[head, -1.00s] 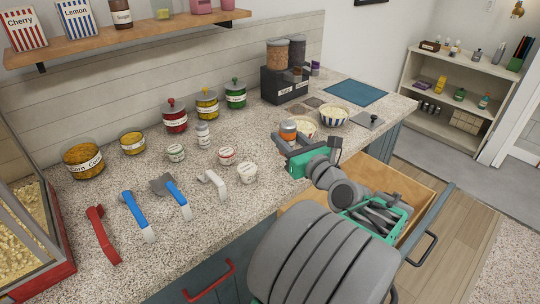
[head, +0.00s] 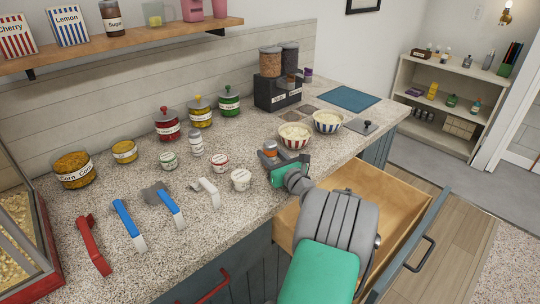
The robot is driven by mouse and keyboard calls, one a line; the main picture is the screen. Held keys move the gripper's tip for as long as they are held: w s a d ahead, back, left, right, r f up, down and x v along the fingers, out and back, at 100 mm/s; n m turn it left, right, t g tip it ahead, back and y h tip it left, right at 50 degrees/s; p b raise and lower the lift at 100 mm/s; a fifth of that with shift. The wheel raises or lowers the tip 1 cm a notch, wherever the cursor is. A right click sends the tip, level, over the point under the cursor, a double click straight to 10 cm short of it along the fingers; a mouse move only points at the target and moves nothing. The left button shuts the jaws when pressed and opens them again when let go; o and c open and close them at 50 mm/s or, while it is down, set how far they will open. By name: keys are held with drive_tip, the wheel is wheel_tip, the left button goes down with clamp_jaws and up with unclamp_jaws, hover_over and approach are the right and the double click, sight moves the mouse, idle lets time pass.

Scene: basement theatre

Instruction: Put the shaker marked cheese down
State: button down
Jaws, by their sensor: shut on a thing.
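The shaker (head: 270,147) shows an orange band near its top; its label cannot be read here, and its lower part is hidden by my gripper. My gripper (head: 272,158) is shut on it, just above or at the front part of the speckled counter (head: 215,228). The shaker stands about upright, in front of the red-striped bowl. I cannot tell whether its base touches the counter.
A red-striped bowl (head: 294,135) and a blue-striped bowl (head: 327,121) stand just behind. An open wooden drawer (head: 385,200) juts out below at right. Bare counter lies left of the shaker.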

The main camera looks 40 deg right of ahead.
drive_tip(key=shift+f, duration=0.2)
drive_tip(key=c, duration=0.9)
unclamp_jaws()
drive_tip(key=shift+r, duration=0.35)
drive_tip(key=s, duration=0.3)
drive_tip(key=s+a, duration=0.1)
drive_tip(key=s, duration=0.3)
drive_tip(key=s+a, duration=0.1)
drive_tip(key=s, duration=0.3)
drive_tip(key=shift+s+a+f, duration=0.1)
drive_tip(key=shift+s+f, duration=0.05)
drive_tip(key=shift+s, duration=0.1)
drive_tip(key=shift+s+a, duration=0.1)
drive_tip(key=shift+s, duration=0.05)
drive_tip(key=shift+o, duration=0.5)
